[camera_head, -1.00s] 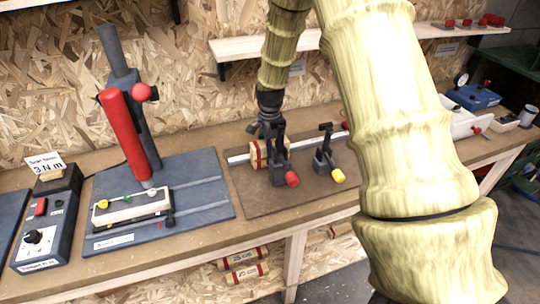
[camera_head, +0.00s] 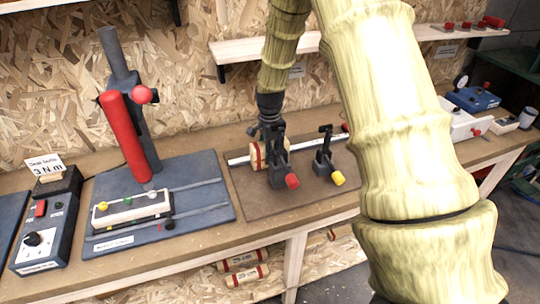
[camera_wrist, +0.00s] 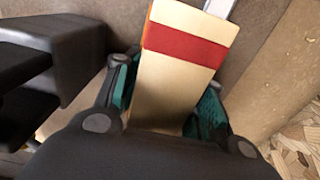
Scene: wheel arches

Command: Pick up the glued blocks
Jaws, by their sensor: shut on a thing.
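The glued blocks (camera_head: 254,155) are pale wood with a red band, on the brown board beside the dark clamp with the red tip. In the wrist view the pale blocks (camera_wrist: 176,75) with the red band sit between the fingers of my gripper (camera_wrist: 165,108). The teal finger pads press on both sides of them. In the head view my gripper (camera_head: 270,122) is at the blocks, partly hidden by the clamp. I cannot tell whether the blocks touch the board.
A clamp with a red tip (camera_head: 279,165) and one with a yellow tip (camera_head: 326,160) stand close by on the board (camera_head: 252,200). A metal bar (camera_head: 238,160) runs behind them. A press with a red lever (camera_head: 125,135) stands to the left. A shelf (camera_head: 235,48) is above.

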